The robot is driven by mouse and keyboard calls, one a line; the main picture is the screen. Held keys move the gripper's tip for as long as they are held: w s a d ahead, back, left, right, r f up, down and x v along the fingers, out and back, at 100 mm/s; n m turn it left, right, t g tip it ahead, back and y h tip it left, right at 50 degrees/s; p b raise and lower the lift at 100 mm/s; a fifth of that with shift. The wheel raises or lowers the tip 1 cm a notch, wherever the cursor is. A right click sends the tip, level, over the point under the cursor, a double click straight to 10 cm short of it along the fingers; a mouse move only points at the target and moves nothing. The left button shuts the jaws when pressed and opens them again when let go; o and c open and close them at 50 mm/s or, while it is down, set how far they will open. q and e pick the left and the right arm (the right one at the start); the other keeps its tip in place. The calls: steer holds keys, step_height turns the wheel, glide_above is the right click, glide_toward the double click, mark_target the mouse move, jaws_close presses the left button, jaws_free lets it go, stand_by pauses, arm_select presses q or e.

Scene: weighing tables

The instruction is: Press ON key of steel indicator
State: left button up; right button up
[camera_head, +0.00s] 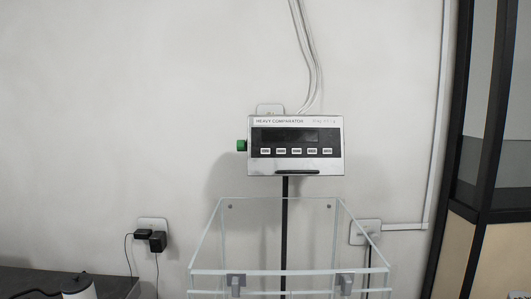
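The steel indicator (296,166) is a silver box labelled "HEAVY COMPARATOR", mounted on a black post (284,230) in front of the wall. Its dark display (290,135) shows no readable digits. A row of several small white keys (296,151) runs below the display; their labels are too small to read, so I cannot tell which is ON. A green knob or plug (241,146) sticks out of its left side. Neither of my grippers shows in the head view.
A clear glass-walled enclosure (213,238) with pale edges and grey clips (236,281) stands below the indicator. A dark table (110,284) is at the lower left, with a white object (79,288) on it. A dark-framed cabinet or partition (478,160) stands at the right.

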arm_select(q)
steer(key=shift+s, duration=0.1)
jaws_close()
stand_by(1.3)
